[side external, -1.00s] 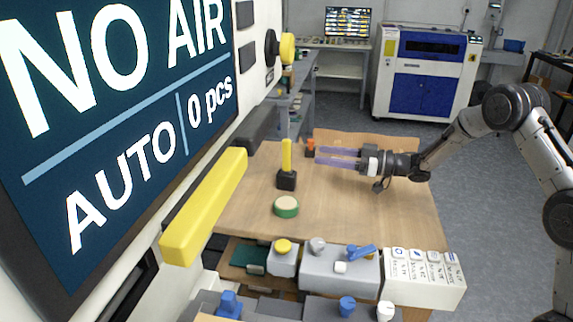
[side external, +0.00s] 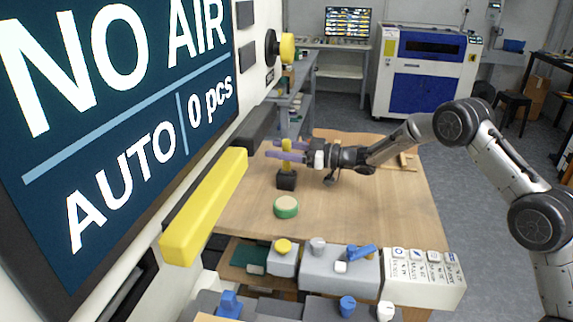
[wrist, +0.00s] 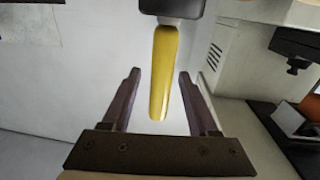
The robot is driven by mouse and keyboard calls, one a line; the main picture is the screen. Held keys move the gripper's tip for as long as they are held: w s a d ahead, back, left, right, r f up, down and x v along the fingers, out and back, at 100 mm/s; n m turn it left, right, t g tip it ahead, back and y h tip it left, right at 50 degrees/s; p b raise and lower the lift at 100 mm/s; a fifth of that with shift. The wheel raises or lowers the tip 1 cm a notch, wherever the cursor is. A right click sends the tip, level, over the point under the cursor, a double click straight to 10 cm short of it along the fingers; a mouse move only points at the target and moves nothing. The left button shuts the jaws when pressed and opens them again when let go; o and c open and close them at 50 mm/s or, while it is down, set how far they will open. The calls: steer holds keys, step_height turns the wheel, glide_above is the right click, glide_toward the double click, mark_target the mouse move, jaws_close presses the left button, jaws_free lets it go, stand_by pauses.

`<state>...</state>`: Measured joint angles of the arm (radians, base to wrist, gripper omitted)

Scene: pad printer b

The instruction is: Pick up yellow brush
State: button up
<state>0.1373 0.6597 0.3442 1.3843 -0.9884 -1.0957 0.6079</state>
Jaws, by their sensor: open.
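The yellow brush (side external: 287,171) stands upright on the wooden table, with a yellow handle above a black block-like base. My gripper (side external: 289,151) is level with its handle, coming from the right with the fingers pointing left. The fingers are open. In the wrist view the yellow handle (wrist: 162,80) appears in the gap between the two fingertips (wrist: 158,75), with no visible contact. Its black base shows at the top edge of that view. Part of the handle is hidden by a finger in the side view.
A round green pad with a pale top (side external: 286,207) lies just in front of the brush. A yellow bar (side external: 205,205) on the machine is at the left. Grey control boxes (side external: 340,268) line the table's front. The table's right half is mostly clear.

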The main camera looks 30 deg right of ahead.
steer(key=shift+w+a, duration=0.15)
steer(key=shift+w, duration=0.05)
jaws_close()
stand_by(0.4)
step_height(320, 180, up, 9)
steer(key=s+a+m+g+h, duration=0.1)
steer(key=s+a+m+g, duration=0.15)
steer(key=s+a, duration=0.25)
step_height(320, 180, down, 6)
steer(key=shift+s+f, duration=0.15)
stand_by(0.7)
